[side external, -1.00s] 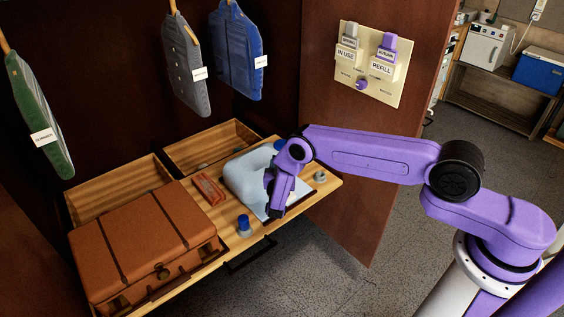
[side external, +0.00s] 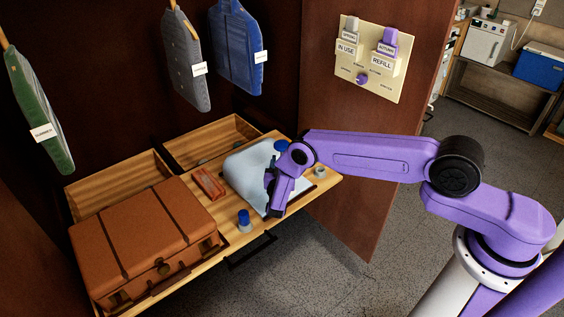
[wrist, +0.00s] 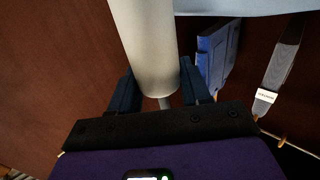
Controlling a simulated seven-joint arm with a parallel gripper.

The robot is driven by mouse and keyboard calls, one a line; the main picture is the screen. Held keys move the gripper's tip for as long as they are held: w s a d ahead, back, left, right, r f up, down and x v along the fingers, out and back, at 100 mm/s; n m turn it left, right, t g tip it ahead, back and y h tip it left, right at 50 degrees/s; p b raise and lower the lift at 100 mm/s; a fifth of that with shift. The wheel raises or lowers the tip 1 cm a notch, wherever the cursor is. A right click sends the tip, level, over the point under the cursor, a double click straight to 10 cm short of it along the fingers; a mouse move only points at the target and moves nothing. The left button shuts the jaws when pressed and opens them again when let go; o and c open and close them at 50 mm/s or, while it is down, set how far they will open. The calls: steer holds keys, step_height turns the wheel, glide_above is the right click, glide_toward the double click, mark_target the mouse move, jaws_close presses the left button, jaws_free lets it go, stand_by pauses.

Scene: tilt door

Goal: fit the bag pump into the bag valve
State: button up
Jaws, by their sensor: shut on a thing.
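The pale blue bag (side external: 248,168) lies on the wooden shelf in the side external view, partly hidden behind my gripper (side external: 269,183). In the wrist view, my gripper (wrist: 160,85) is shut on a whitish cylinder, which looks like the bag pump (wrist: 147,45). A pale blue surface, likely the bag (wrist: 235,5), crosses the top of that view. A blue part (side external: 281,146) shows just behind my wrist; I cannot tell what it belongs to. The bag valve is not clearly visible, so I cannot tell whether the pump touches it.
A brown suitcase (side external: 145,240) fills the shelf's left. A blue-topped small bottle (side external: 243,221), an orange-brown item (side external: 208,184) and a small grey round piece (side external: 320,172) sit near the bag. Garments (side external: 236,45) hang above. A door with a panel (side external: 369,60) stands at right.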

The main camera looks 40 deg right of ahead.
steer(key=o, duration=1.3)
steer(key=shift+c, duration=0.2)
steer(key=v, duration=1.7)
steer(key=shift+s+a+r, duration=0.1)
steer(key=shift+s+a, duration=0.05)
